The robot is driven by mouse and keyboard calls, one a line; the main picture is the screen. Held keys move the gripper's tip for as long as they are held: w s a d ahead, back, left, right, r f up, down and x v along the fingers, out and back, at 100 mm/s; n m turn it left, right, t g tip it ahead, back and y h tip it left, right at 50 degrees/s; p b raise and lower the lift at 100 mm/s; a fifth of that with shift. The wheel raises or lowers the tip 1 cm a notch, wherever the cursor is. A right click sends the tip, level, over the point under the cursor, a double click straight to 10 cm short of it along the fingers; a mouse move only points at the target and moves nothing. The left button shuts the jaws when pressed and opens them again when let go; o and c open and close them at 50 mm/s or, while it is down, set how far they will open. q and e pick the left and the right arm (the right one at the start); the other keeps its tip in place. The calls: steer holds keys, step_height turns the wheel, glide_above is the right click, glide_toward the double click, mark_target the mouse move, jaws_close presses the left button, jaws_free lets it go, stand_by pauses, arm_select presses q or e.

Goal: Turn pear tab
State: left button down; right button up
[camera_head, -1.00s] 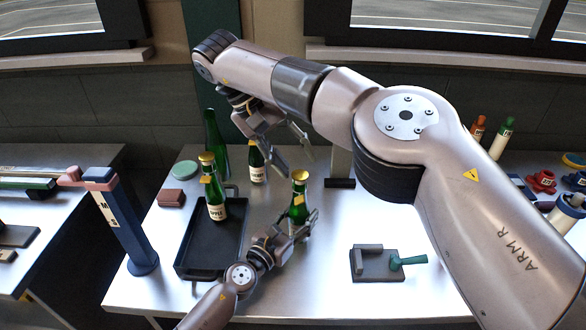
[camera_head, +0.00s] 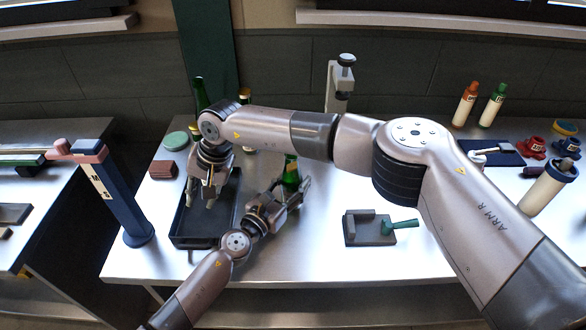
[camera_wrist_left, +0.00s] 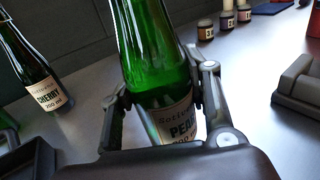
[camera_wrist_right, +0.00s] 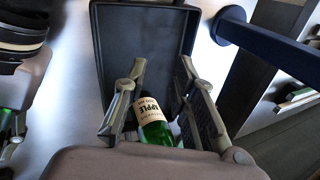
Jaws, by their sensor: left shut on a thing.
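The green pear bottle (camera_head: 291,174) stands on the table, its label reading PEAR in the left wrist view (camera_wrist_left: 178,125). My left gripper (camera_head: 284,193) is shut around its body; the fingers press both sides in the left wrist view. The bottle's top and tab are hidden behind my right arm in the head view and cut off in the left wrist view. My right gripper (camera_head: 209,196) points down over the black tray (camera_head: 196,242), its fingers apart.
A blue post (camera_head: 125,205) stands left of the tray. A dark fixture with a green handle (camera_head: 402,224) lies right. The front right table is clear.

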steer(key=s+a+r+m+y, duration=0.2)
steer(key=s+a+m+y, duration=0.3)
steer(key=s+a+y, duration=0.3)
step_height(320, 180, up, 9)
steer(key=m+t+y, duration=0.6)
steer(key=m+t, duration=0.1)
steer(key=m, duration=0.5)
steer(key=w+d+r+m+t+h, duration=0.2)
steer(key=d+m+t+h, duration=0.2)
steer(key=d+m+t, duration=0.65)
steer(key=m+h, duration=1.4)
steer(key=m, duration=0.5)
glide_toward(293, 170)
steer(key=w, duration=0.9)
steer(key=shift+w+a, duration=0.1)
steer(key=shift+w, duration=0.25)
steer(key=shift+c, duration=0.6)
jaws_close()
